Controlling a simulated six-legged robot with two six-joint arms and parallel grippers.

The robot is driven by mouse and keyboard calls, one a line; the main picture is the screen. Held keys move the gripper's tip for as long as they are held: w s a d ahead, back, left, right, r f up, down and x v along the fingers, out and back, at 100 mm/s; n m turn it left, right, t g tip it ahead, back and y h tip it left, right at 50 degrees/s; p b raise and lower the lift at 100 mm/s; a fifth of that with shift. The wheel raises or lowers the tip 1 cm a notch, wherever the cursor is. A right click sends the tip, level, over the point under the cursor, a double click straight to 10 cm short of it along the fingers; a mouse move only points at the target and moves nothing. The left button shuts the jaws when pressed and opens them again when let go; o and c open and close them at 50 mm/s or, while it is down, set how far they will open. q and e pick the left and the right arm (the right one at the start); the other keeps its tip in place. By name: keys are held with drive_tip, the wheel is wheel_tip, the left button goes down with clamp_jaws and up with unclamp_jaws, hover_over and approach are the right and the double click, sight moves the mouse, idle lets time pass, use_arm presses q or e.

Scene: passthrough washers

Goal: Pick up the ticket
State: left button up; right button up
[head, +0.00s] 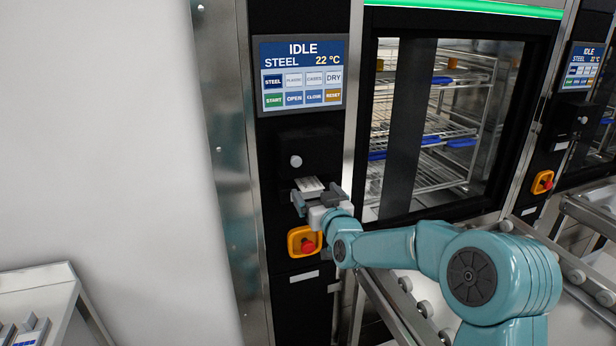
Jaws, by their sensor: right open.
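The ticket (309,184) is a small white slip with faint print at the front of a black printer box (307,157) on the washer's panel. My right gripper (306,193) is at the ticket, with its jaws open on either side of it. I cannot tell whether the fingers touch the slip. My left gripper is not in view.
An orange-framed red emergency button (306,242) sits just below my right gripper. A control screen (301,75) reading IDLE is above. The washer's glass door (450,130) shows racks inside. A roller conveyor (425,307) runs in front, and a white table (38,288) stands at the lower left.

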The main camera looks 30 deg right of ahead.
drive_tip(key=shift+w, duration=0.45)
drive_tip(key=shift+s+d, duration=0.1)
drive_tip(key=shift+s, duration=0.05)
drive_tip(key=shift+c, duration=1.2)
drive_tip(key=c, duration=0.9)
drive_tip(key=shift+f, duration=0.1)
